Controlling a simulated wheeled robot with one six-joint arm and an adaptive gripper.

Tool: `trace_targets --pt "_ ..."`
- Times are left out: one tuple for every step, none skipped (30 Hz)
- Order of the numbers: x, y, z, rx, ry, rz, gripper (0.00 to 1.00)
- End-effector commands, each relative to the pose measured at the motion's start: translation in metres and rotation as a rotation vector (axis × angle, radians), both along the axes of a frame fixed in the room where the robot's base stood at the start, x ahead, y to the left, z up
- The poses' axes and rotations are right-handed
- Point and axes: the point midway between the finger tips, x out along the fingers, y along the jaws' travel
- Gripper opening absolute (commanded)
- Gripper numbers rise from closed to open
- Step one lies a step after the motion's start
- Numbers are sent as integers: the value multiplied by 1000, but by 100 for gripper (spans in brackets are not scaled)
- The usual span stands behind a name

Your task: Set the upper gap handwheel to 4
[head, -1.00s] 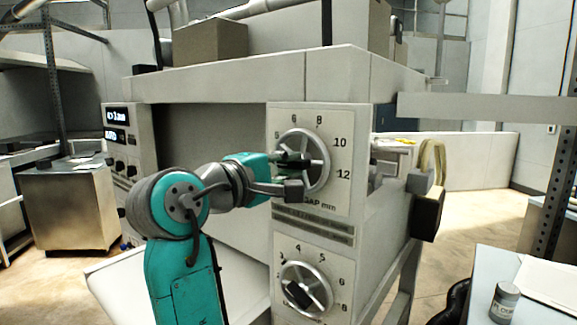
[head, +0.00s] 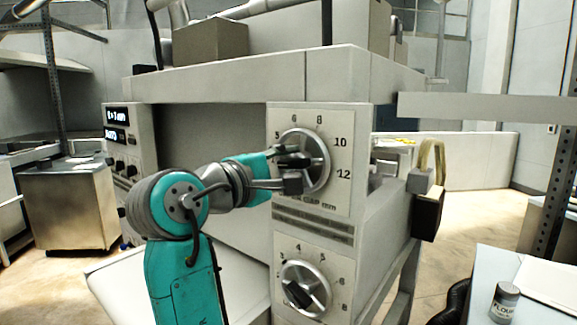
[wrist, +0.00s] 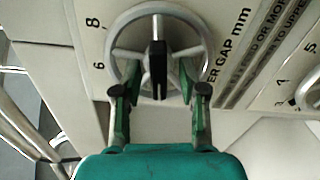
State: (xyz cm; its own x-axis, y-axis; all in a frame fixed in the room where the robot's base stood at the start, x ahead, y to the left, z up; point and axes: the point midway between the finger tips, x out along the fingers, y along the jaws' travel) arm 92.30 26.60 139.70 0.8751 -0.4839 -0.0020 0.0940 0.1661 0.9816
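The upper gap handwheel (head: 326,151) is a silver spoked wheel on a pale dial plate of the machine front. In the wrist view its rim (wrist: 119,31) and spokes surround a black bar-shaped grip (wrist: 158,68) at the hub. My gripper (head: 297,170) is at the wheel and covers part of its left and lower side in the head view. In the wrist view my gripper (wrist: 161,92) has its two fingers spread, one on each side of the black grip, with clear space between. The wheel's exact setting is hard to read because my gripper hides part of the dial.
A second, lower handwheel (head: 305,288) with its own dial sits below. A small display panel (head: 117,125) is at the machine's left. A dark block with a loop (head: 428,210) hangs at the right side. A table with a flour tin (head: 504,301) stands at lower right.

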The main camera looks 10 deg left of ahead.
Motion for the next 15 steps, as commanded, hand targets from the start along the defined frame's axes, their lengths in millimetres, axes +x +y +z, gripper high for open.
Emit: trace_targets --pt "0 0 0 1 0 0 42" --pt "0 0 0 0 -1 0 42" --pt "0 0 1 0 -1 0 42" --pt "0 0 1 0 -1 0 42" --pt "0 0 1 0 -1 0 42" --pt "-1 0 1 1 -2 0 42" --pt "-2 1 1 1 -2 0 42" --pt "-4 2 1 1 -3 0 42" --pt "-7 4 1 1 -3 1 42" --pt "-9 6 1 1 -3 1 42" --pt "-13 8 1 1 -2 2 42" --pt "-18 11 1 1 -3 4 42" --pt "-23 14 0 1 -3 4 42" --pt "-28 17 1 1 -4 4 42" --pt "-35 20 0 2 -3 3 42"
